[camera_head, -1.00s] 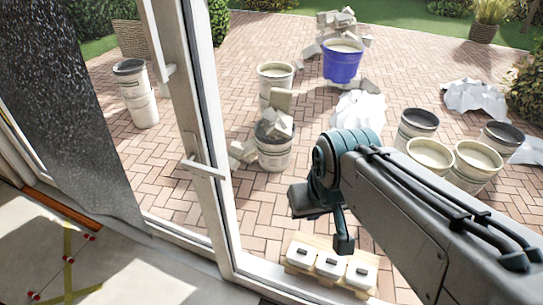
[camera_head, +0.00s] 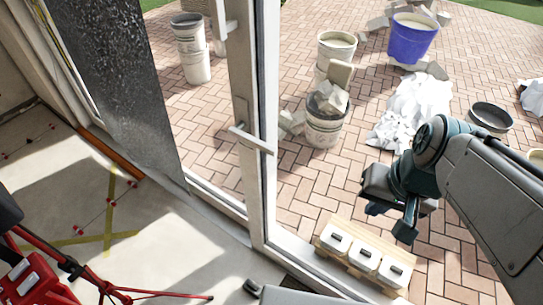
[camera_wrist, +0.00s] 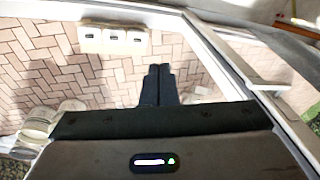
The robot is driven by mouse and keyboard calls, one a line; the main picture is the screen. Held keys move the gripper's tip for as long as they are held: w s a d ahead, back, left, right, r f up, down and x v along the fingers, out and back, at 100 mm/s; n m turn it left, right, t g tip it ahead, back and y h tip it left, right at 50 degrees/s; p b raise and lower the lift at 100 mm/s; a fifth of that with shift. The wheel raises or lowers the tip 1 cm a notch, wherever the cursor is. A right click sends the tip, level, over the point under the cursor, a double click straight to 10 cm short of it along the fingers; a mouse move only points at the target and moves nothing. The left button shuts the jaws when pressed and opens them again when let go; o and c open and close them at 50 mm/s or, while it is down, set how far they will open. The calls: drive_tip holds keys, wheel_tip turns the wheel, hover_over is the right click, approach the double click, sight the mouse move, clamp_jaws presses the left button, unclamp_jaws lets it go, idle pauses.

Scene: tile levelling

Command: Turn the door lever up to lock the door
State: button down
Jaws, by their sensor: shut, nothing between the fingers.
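The white door lever (camera_head: 252,139) sits on the narrow white door frame (camera_head: 256,190) in the head view. It lies roughly level, its free end pointing right and slightly down in the picture. My gripper (camera_wrist: 158,70) is shut and empty in the wrist view, its two dark fingers together over the brick paving. In the head view the gripper is to the right of the lever, clearly apart from it; its fingertips are hard to make out there. A pale bar on the white frame at the right of the wrist view may be the lever, but I cannot tell.
White blocks on a wooden pallet (camera_head: 343,265) stand below my arm. Buckets (camera_head: 325,115), a blue tub (camera_head: 411,38) and crumpled white sheeting (camera_head: 412,108) stand on the paving. A red tripod (camera_head: 70,270) is at lower left. Dark textured glass (camera_head: 120,90) is left of the frame.

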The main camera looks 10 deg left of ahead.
drive_tip(key=w+a+f+m+g+y+b, duration=0.2)
drive_tip(key=a+f+m+g+y+b, duration=0.4)
drive_tip(key=a+f+y+b, duration=0.55)
drive_tip(key=w+a+f+m+t+y+b, duration=0.2)
drive_tip(key=w+f+m+t+y+b, duration=0.1)
drive_tip(key=w+f+m+t+b, duration=0.2)
drive_tip(key=w+a+f+m+t+y+b, duration=0.1)
drive_tip(key=w+f+m+t+y+b, duration=0.2)
drive_tip(key=w+m, duration=0.7)
drive_tip(key=f+t+b, duration=0.2)
drive_tip(key=t, duration=0.2)
drive_tip(key=shift+a+b, duration=0.35)
drive_tip(key=shift+a, duration=0.05)
drive_tip(key=shift+w, duration=0.1)
drive_tip(key=w+a+r, duration=0.3)
drive_tip(key=a+r, duration=0.3)
drive_tip(key=a, duration=0.3)
drive_tip(key=shift+w+r+p, duration=0.25)
drive_tip(key=shift+w+p, duration=0.05)
drive_tip(key=shift+w, duration=0.05)
